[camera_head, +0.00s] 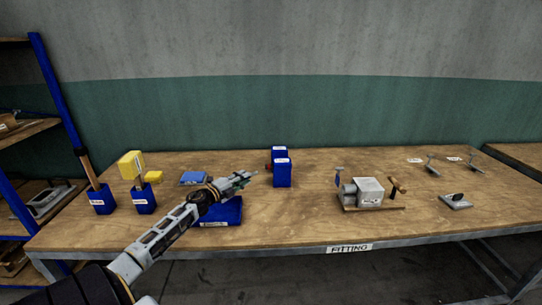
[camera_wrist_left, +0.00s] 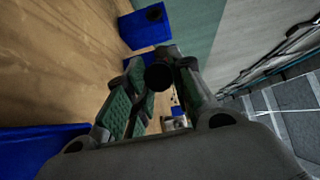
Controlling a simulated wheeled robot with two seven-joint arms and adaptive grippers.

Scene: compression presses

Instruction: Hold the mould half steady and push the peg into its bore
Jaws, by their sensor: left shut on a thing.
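My left gripper (camera_head: 238,181) reaches in from the left over the table, above and right of a low blue bin. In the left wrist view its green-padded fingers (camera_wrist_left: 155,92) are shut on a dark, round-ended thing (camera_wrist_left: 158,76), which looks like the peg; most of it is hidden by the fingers. A grey block (camera_head: 369,191), which may be the mould half, sits on a wooden board to the right, well apart from the gripper. A bore cannot be made out. My right gripper is not in view.
The low blue bin (camera_head: 228,213) is under my forearm. A small-handled tool (camera_head: 397,187) lies beside the grey block. Bare tabletop lies between the bins and block.

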